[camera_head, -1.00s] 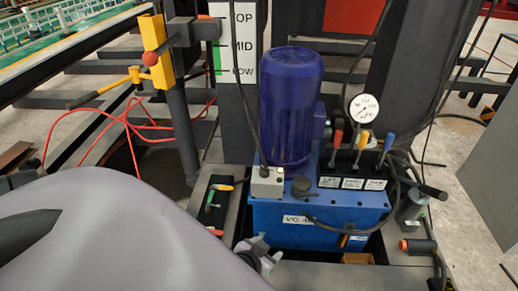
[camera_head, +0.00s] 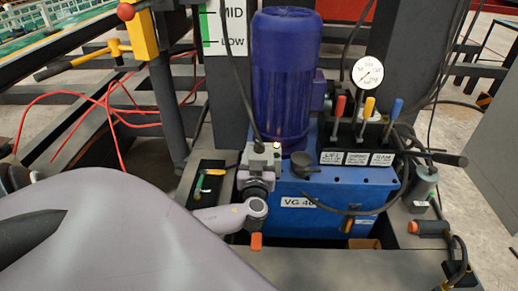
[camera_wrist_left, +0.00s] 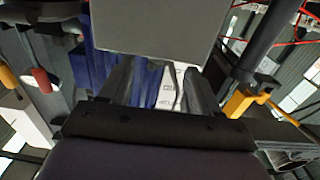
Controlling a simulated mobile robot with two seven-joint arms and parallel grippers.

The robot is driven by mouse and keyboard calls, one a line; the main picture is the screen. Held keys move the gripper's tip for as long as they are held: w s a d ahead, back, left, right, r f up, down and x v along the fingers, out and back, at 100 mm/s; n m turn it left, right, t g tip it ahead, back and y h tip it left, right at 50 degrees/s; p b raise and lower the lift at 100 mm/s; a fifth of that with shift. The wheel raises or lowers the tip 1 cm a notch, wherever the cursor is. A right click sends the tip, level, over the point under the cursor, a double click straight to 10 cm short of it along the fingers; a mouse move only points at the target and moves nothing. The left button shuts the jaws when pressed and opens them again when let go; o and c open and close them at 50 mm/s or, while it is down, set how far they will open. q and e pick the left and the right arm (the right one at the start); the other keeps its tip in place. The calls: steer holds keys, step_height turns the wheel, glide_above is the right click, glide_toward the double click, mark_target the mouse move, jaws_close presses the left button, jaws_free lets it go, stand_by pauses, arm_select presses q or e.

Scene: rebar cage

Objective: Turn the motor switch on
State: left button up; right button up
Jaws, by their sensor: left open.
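The motor switch box (camera_head: 264,149) is a small light-grey box on the near left corner of the blue power unit (camera_head: 318,208), at the foot of the blue-purple motor (camera_head: 286,80). My left gripper (camera_head: 258,164) is at the near side of this box and partly covers it. In the left wrist view a plain grey box face (camera_wrist_left: 155,28) fills the top middle, just beyond my open fingers (camera_wrist_left: 160,88). No object shows between the fingers. Whether they touch the box, and the switch itself, I cannot tell. My right gripper is not in view.
Red, yellow and blue levers (camera_head: 369,108) and a round gauge (camera_head: 368,72) stand right of the motor. A black cable (camera_head: 241,85) hangs down to the switch box. A tray with coloured-handled tools (camera_head: 207,180) lies left of it. Red hoses (camera_head: 110,115) run farther left.

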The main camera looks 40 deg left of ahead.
mark_target(259, 150)
arm_select(q)
steer(key=shift+x, duration=1.95)
steer(key=shift+f, duration=0.1)
steer(key=c, duration=1)
steer(key=shift+b, duration=0.3)
